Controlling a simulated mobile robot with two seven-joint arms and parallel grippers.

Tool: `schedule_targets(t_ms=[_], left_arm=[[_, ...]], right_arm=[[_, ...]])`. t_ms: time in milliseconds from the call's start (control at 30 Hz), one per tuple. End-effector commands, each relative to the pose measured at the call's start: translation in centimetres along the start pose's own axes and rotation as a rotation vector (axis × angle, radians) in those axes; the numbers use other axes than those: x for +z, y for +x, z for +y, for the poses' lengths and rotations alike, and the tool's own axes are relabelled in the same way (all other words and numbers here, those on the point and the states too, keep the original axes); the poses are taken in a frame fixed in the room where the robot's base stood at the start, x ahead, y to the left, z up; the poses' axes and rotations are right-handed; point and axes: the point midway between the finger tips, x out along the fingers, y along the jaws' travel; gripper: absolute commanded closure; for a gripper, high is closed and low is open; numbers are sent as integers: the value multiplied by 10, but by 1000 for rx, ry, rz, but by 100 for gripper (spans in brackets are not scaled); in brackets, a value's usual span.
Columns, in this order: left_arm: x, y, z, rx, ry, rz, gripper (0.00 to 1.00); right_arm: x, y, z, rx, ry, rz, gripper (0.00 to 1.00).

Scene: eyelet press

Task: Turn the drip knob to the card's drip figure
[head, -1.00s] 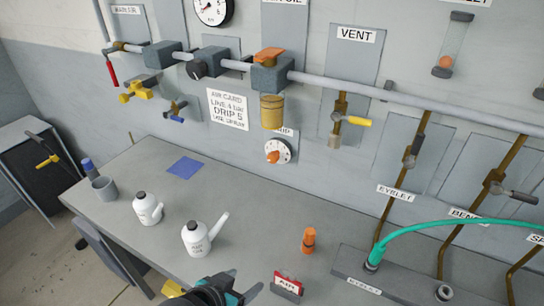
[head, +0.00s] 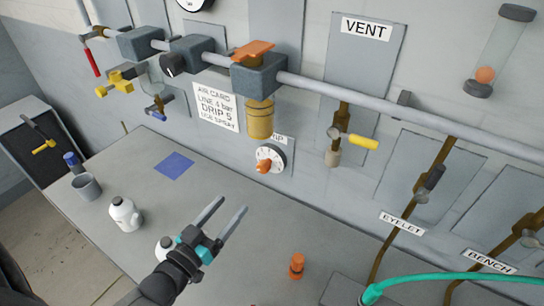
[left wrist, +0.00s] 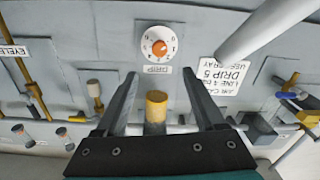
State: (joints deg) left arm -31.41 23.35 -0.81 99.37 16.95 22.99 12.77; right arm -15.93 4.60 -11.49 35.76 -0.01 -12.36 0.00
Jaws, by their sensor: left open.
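The drip knob (head: 263,167) is orange, on a round white numbered dial (head: 272,155) on the wall, below a yellow cylinder (head: 259,118). The knob also shows in the left wrist view (left wrist: 159,48), above a DRIP label. Its setting is too small to read surely. The air card (head: 216,107), left of the dial, reads LINE 4 BAR and DRIP 5; it shows upside down in the left wrist view (left wrist: 228,74). My left gripper (head: 230,207) is open and empty, below and left of the dial, apart from it. My right gripper is not in view.
A pipe (head: 400,112) with valves runs along the wall above the dial. A VENT valve with a yellow handle (head: 362,142) is to its right. A white bottle (head: 125,213), a blue mat (head: 174,166) and an orange object (head: 296,266) are on the bench (head: 225,175).

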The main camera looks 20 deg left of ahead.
Motion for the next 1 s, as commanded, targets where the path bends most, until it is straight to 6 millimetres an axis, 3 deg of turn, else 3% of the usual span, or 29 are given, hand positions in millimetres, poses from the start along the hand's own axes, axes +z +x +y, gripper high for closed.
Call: schedule_targets(t_ms=[233,1000], left_arm=[[-2,20,0,0,0,6,29],[-1,132,1,1,1,3,29]], right_arm=[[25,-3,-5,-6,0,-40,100],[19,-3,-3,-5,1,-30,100]])
